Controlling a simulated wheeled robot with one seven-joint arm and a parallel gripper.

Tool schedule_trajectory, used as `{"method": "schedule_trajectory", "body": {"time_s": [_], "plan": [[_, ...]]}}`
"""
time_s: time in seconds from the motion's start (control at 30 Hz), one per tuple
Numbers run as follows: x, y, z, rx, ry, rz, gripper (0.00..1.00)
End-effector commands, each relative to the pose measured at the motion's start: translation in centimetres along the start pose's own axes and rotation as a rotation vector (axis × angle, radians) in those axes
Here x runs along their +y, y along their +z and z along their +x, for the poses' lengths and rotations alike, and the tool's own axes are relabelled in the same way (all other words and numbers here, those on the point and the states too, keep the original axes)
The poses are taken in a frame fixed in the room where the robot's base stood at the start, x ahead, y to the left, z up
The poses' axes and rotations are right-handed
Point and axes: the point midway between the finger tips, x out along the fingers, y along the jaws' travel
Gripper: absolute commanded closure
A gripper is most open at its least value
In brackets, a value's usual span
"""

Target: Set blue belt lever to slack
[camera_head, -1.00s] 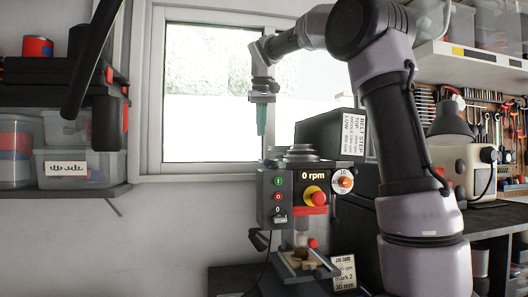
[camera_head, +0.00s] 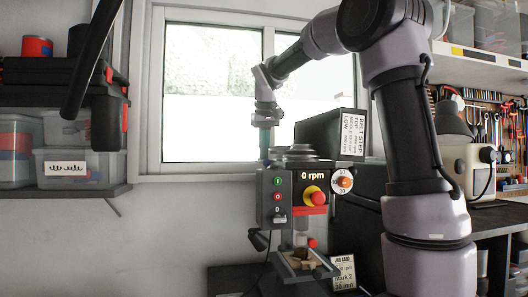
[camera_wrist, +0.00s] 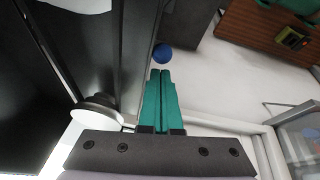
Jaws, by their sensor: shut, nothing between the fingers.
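A blue ball knob (camera_wrist: 162,53), which looks like the end of the belt lever, shows in the wrist view just beyond my fingertips. Its shaft is not clear, and I cannot tell whether knob and fingers touch. I cannot make out the knob in the head view. My gripper (camera_wrist: 160,73) has teal fingers pressed together with nothing between them. In the head view my gripper (camera_head: 264,158) points down at the left rear of the drill press (camera_head: 292,200), beside its stepped pulley (camera_head: 299,154). The pulley also shows in the wrist view (camera_wrist: 97,110).
The raised belt cover (camera_head: 318,135) carries a "BELT STEP" label (camera_head: 354,135) and stands right of the pulley. The press display reads 0 rpm. A vise (camera_head: 304,265) sits below. A window (camera_head: 208,95) and wall are behind. Shelves with bins (camera_head: 80,165) stand at left.

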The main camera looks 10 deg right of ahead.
Motion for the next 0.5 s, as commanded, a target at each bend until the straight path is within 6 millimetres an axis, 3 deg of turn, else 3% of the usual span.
{"method": "schedule_trajectory", "body": {"time_s": [0.5], "plan": [[-0.13, 0.83, -0.04, 0.0, 0.0, -0.001, 1.0]]}}
